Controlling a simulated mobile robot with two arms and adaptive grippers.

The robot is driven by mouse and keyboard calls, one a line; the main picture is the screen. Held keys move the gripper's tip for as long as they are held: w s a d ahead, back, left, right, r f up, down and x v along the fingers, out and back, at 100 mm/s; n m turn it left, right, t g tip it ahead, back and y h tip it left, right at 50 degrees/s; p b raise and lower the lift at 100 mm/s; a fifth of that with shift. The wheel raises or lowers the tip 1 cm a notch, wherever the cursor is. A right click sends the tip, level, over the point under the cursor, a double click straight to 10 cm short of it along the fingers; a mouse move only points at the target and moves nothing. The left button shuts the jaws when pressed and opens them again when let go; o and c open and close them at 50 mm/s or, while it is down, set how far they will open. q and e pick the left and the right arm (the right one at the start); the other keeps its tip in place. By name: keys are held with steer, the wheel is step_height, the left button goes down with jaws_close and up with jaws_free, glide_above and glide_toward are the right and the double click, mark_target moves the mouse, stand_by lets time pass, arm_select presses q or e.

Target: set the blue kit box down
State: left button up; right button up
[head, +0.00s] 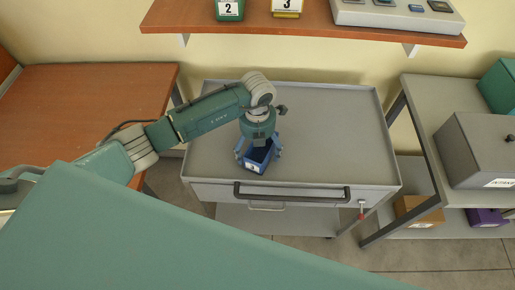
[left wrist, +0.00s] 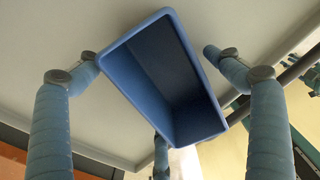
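The blue kit box (head: 256,158) is an open-topped box with a white label on its front, near the front edge of the grey cart top (head: 330,130). My left gripper (head: 258,151) is directly above it, pointing down, with its fingers around the box. In the left wrist view I look into the empty blue box (left wrist: 170,75). The left gripper (left wrist: 148,55) has its fingers spread there; the right-hand finger stands visibly apart from the box wall, and the left-hand one is close to the rim. The box's underside is hidden. My right gripper is not in view.
The cart has a dark front handle (head: 290,193). A brown table (head: 90,95) stands at left. A grey shelf unit at right carries a grey box (head: 480,150). A wall shelf (head: 300,28) with numbered items hangs behind. The cart top is clear around the box.

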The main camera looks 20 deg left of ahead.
mark_target(258, 154)
arm_select(q)
steer(key=shift+r, duration=0.65)
step_height(258, 154, up, 11)
steer(key=b, duration=0.2)
steer(key=shift+s+f, duration=0.1)
